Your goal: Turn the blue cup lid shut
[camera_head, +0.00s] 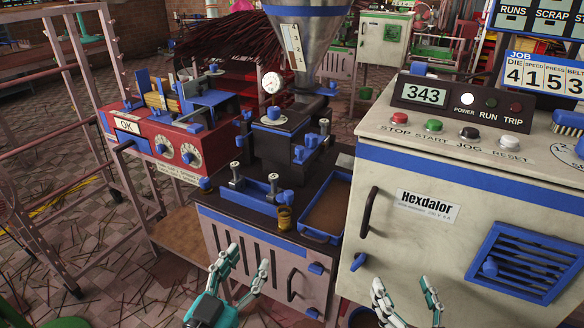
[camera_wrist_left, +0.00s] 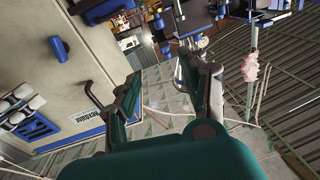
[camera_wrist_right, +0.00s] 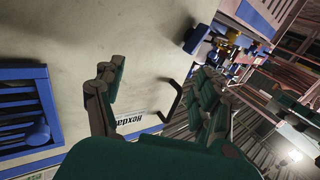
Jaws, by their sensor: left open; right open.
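In the head view, a small blue cap (camera_head: 273,113) sits on a pale round plate on the dark extruder block (camera_head: 276,148), below a white gauge. I cannot tell for certain whether it is the blue cup lid, or whether it is turned shut. My left gripper (camera_head: 246,262) is open and empty, in front of the slatted cabinet, lower and nearer than the cap. My right gripper (camera_head: 404,284) is open and empty, in front of the cream Hexdalor cabinet. Both grippers are well apart from the cap. The wrist views show no clear lid between the fingers.
The cream cabinet (camera_head: 440,180) with a dark handle (camera_head: 370,212) fills the right. A blue-rimmed tray (camera_head: 322,236) and a small brass-coloured cup (camera_head: 284,218) stand on the black bench top. A red control box (camera_head: 165,150) is at left. A metal hopper (camera_head: 308,40) rises behind.

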